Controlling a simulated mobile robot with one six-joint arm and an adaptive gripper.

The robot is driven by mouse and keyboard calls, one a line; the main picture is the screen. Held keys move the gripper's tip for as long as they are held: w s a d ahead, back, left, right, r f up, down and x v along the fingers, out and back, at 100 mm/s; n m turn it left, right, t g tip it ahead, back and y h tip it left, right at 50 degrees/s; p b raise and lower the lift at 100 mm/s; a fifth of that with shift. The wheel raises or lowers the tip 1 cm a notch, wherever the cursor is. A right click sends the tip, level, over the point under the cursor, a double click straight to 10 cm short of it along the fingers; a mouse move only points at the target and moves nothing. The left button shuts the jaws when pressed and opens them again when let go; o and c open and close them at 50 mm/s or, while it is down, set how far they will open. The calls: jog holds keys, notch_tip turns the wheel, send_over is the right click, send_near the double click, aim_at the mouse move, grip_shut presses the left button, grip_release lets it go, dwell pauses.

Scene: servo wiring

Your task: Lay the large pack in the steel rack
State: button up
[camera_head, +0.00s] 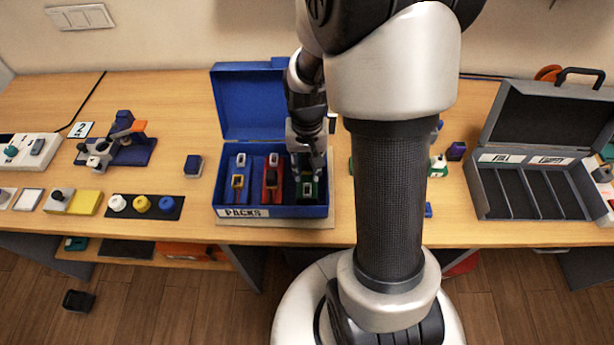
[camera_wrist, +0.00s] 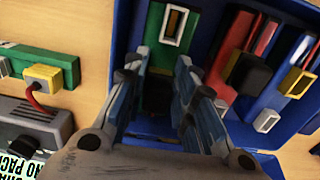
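A blue open box (camera_head: 271,211) labelled PACKS holds a blue pack (camera_head: 239,182), a red pack (camera_head: 272,178) and a green pack (camera_head: 309,189), upright in separate compartments. The green pack, with a white-framed end (camera_wrist: 173,24), seems to be the large one, though sizes are hard to compare. My gripper (camera_head: 307,158) is down over the green pack at the box's right side. In the wrist view its fingers (camera_wrist: 161,62) stand apart on both sides of the pack's dark middle part. A grey open case (camera_head: 535,212) with several long empty slots stands at the right; I cannot tell whether it is the steel rack.
The box's raised blue lid (camera_head: 247,102) stands behind my gripper. A green piece with a yellow connector (camera_wrist: 43,76) is just outside the box. My arm hides the table's middle right.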

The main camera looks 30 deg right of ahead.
grip_shut()
jog(key=shift+r, duration=0.1)
dwell(0.5)
